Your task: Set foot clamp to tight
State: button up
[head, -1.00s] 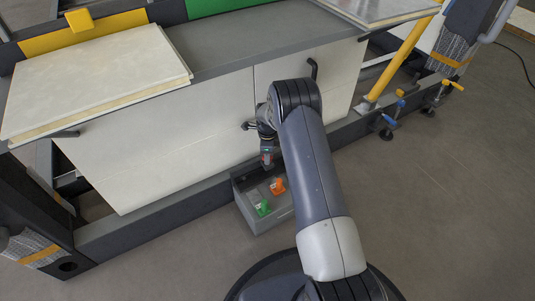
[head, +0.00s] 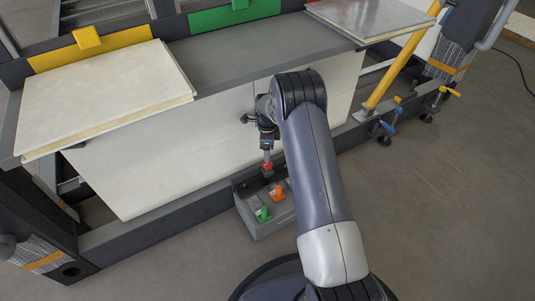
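Two clamps stand at the foot of the frame on the right in the head view. The nearer one has a blue handle (head: 387,127), and the farther one has a yellow handle (head: 450,92). Both have dark round feet at floor level. Their tightness cannot be read at this size. My gripper (head: 267,162) points down above a grey bin, left of both clamps and well apart from them. A small red piece (head: 267,168) shows at its tip. Whether the fingers are shut on it is too small to tell.
The grey bin (head: 250,222) on the floor holds a green item (head: 262,213) and an orange item (head: 278,191). White panels and a dark lower beam (head: 150,224) run behind my arm. A yellow post (head: 395,75) slants up beside the clamps.

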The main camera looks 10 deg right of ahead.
aim_at(267, 167)
notch_tip(267, 167, up, 3)
jog(key=shift+r+p, duration=0.1)
jog(key=shift+p, duration=0.25)
notch_tip(267, 167, down, 11)
jog(key=b, duration=0.4)
jog(key=shift+n, duration=0.3)
jog(key=shift+r, duration=0.1)
